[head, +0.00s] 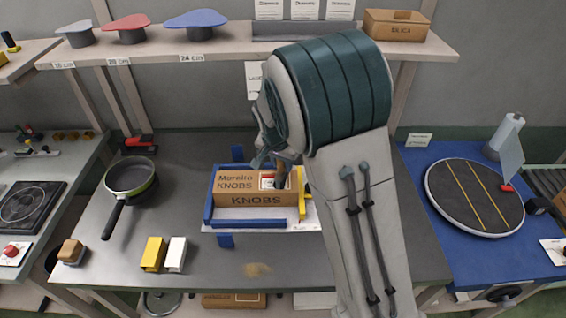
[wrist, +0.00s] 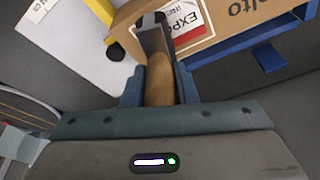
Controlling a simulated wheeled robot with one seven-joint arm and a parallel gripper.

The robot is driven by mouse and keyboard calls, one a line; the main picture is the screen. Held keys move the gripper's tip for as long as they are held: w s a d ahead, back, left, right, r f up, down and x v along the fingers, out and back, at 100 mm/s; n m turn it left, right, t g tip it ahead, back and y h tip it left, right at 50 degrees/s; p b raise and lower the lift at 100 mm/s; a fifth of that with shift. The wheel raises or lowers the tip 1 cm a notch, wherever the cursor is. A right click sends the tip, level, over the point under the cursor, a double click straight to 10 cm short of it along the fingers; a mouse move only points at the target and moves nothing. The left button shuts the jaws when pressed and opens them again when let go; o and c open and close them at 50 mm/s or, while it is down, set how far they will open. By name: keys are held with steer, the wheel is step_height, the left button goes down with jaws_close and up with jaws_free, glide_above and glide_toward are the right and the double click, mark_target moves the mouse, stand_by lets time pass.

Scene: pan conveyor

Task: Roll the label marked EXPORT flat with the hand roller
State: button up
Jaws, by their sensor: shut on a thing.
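The cardboard box (head: 232,201) marked KNOBS sits in a blue corner fixture (head: 207,208) with a yellow part (head: 302,205) at its right side. The EXPORT label (head: 267,181) is on the box's top, white with red; it also shows in the wrist view (wrist: 188,22), partly hidden by the roller. My gripper (head: 278,164) is over the right part of the box. In the wrist view it is shut on the tan handle of the hand roller (wrist: 160,82). The roller's dark head lies over or beside the label's edge; contact cannot be told.
A pan (head: 130,176) stands at the table's left. A yellow block (head: 153,254), a white block (head: 176,254) and a brown-topped block (head: 71,251) lie near the front. A round turntable (head: 474,197) is on the right. The table between pan and fixture is clear.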

steer(key=shift+a, duration=1.2)
jaws_close()
steer(key=shift+a, duration=0.15)
steer(key=shift+w+a, duration=0.1)
steer(key=shift+a, duration=0.9)
steer(key=shift+d, duration=0.15)
steer(key=shift+d, duration=1.15)
steer(key=shift+d+f+b, duration=0.1)
steer(key=shift+d+b, duration=0.35)
steer(key=shift+d, duration=0.65)
